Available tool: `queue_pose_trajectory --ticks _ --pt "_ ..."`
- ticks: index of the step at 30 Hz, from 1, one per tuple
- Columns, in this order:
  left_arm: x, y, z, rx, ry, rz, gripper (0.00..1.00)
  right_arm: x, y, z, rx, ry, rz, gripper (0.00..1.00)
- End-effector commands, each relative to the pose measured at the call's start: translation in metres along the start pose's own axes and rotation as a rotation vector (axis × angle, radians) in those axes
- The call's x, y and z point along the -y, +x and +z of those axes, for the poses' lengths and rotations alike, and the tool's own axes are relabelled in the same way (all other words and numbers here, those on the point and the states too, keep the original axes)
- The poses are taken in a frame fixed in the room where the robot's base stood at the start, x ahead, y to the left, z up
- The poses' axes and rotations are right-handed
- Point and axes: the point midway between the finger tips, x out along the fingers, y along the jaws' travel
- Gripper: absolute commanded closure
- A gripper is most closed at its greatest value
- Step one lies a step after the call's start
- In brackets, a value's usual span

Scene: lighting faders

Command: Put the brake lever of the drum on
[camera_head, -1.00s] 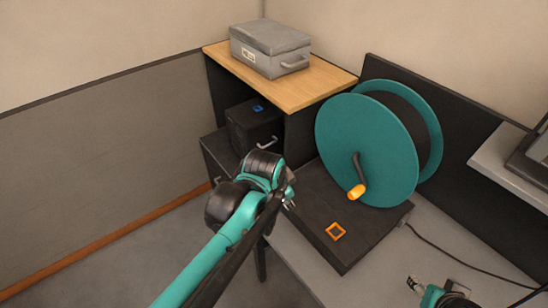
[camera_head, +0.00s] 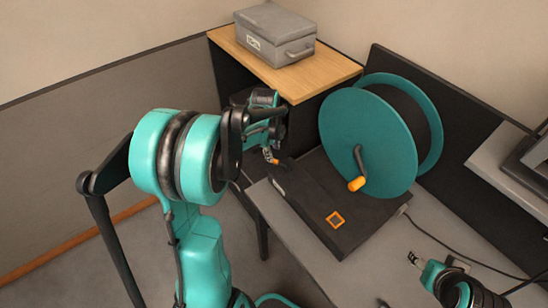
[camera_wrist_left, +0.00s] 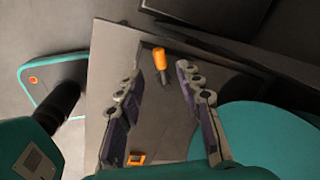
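The cable drum (camera_head: 365,135), a teal reel, stands on a black base (camera_head: 310,200); its crank (camera_head: 357,183) has an orange grip. An orange-handled lever (camera_wrist_left: 160,60) with a dark stem, apparently the brake lever, shows in the left wrist view beside the drum. In the head view a small orange part shows close to my left gripper (camera_head: 270,152), which hides most of that spot. In the left wrist view my left gripper (camera_wrist_left: 161,75) is open, its fingers either side of the lever without clear contact. My right gripper (camera_head: 413,259) is low at right; its finger state is unclear.
A grey box (camera_head: 274,36) sits on a wooden shelf (camera_head: 310,75) behind my left arm. An orange square (camera_head: 336,220) marks the base top. A cable (camera_head: 440,243) crosses the grey table at right. A dark partition stands behind the drum.

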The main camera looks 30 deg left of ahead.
Motion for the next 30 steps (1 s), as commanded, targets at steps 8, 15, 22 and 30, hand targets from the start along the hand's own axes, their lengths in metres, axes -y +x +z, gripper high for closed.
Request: queue_pose_trajectory --ticks 8,15,22,30 --pt "0.0 0.047 0.0 0.0 -0.001 -0.001 0.64 0.0 0.015 0.011 0.0 0.0 0.0 0.46" --pt "0.0 0.058 0.0 0.0 -0.002 -0.001 0.64 0.0 0.017 0.012 0.0 0.0 0.0 0.46" --pt "0.0 0.058 0.0 0.0 -0.002 -0.001 0.75 0.0 0.016 0.012 0.0 0.0 0.0 0.46" --pt "0.0 0.058 0.0 0.0 -0.002 -0.001 1.0 0.0 0.016 0.012 0.0 0.0 0.0 0.46"
